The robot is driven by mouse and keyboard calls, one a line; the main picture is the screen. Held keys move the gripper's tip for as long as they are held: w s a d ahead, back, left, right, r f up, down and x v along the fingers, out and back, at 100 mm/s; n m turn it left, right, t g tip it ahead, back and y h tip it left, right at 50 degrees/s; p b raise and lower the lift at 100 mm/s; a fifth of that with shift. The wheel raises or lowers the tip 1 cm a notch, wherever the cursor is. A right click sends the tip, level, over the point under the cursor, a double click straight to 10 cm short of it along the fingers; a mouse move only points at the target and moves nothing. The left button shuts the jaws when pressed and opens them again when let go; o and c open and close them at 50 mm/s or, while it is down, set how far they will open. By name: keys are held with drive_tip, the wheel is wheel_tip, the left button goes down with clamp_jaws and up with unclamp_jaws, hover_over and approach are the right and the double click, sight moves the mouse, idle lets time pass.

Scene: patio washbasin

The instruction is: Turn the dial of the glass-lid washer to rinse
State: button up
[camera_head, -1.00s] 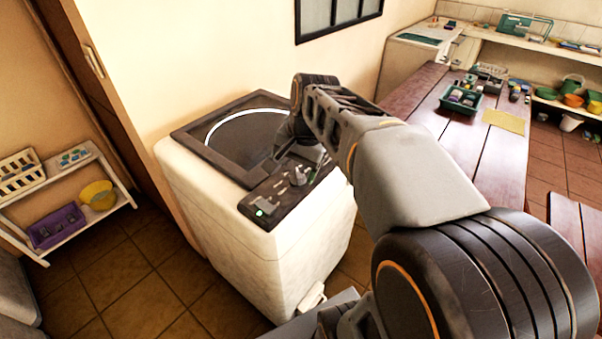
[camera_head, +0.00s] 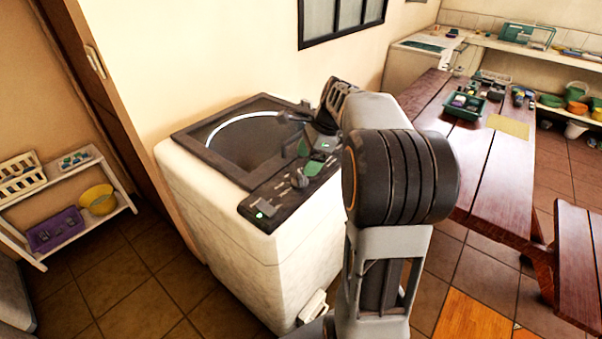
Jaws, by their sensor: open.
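The glass-lid washer (camera_head: 235,245) is a white top-loader with a dark top frame and a round glass lid (camera_head: 245,140). Its dark control panel (camera_head: 258,198) runs along the front right edge of the top. A knob-like dial (camera_head: 300,180) stands on the panel, with small switches to its left and green parts to its right. The dial's pointer and labels are too small to read. My gripper (camera_head: 293,132) is open, above the right part of the lid near the panel's far end. It looks empty and apart from the dial. My wrist partly hides the panel's far end.
A wooden table (camera_head: 485,160) stands to the right with a green tray (camera_head: 463,106) on it, and a bench (camera_head: 578,245) is nearer. A low white shelf (camera_head: 115,208) with a yellow bowl (camera_head: 98,199) is at the left. The tiled floor left of the washer is clear.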

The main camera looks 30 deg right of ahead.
sight(300, 174)
drive_tip(key=shift+x, duration=2.5)
drive_tip(key=shift+c, duration=0.4)
drive_tip(key=c, duration=0.9)
drive_tip(key=shift+o, duration=0.2)
